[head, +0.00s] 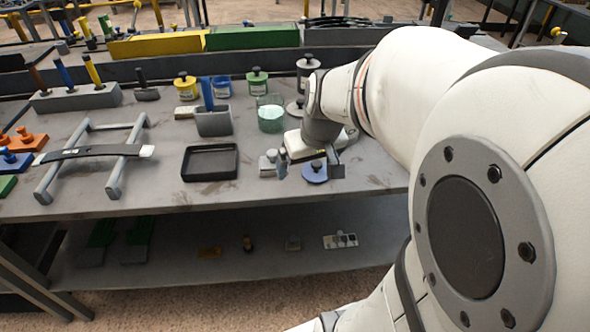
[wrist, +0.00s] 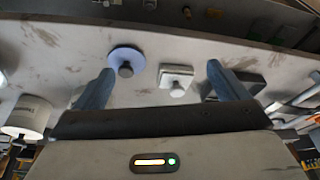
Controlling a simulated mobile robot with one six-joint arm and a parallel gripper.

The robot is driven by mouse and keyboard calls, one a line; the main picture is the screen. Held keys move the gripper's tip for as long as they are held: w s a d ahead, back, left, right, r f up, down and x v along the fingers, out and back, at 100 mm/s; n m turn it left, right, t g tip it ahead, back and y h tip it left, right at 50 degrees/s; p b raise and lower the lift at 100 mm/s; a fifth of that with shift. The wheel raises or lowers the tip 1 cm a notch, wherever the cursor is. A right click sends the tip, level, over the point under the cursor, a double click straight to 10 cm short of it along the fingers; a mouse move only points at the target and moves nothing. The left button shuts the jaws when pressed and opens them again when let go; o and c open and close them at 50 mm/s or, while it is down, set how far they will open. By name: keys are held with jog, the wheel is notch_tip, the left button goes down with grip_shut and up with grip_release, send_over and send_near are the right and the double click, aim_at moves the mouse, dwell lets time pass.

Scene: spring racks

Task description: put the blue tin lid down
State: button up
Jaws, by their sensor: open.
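The blue tin lid (head: 316,177) is a flat blue disc with a dark knob. It lies on the workbench near its front edge, and it shows flat in the wrist view (wrist: 122,54), knob toward the camera. My gripper (head: 311,170) is open above this part of the bench, its fingers apart. In the wrist view the gripper (wrist: 160,72) has the lid just beyond its left fingertip and a pale square lid with a knob (wrist: 176,79) between its fingers. Nothing is held. In the head view my gripper partly covers the blue lid.
A black tray (head: 209,176) lies left of my gripper. Behind stand a glass of teal contents (head: 270,118), a grey holder (head: 213,123) and tins with yellow (head: 187,88), blue (head: 221,87) and green (head: 257,82) colouring. Bare bench (head: 375,170) shows to the right, by the front edge.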

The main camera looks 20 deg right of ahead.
jog(key=s+a+r+g+p, duration=0.1)
jog(key=s+a+r+p, duration=0.1)
jog(key=s+a, duration=0.5)
jog(key=shift+s, duration=1.3)
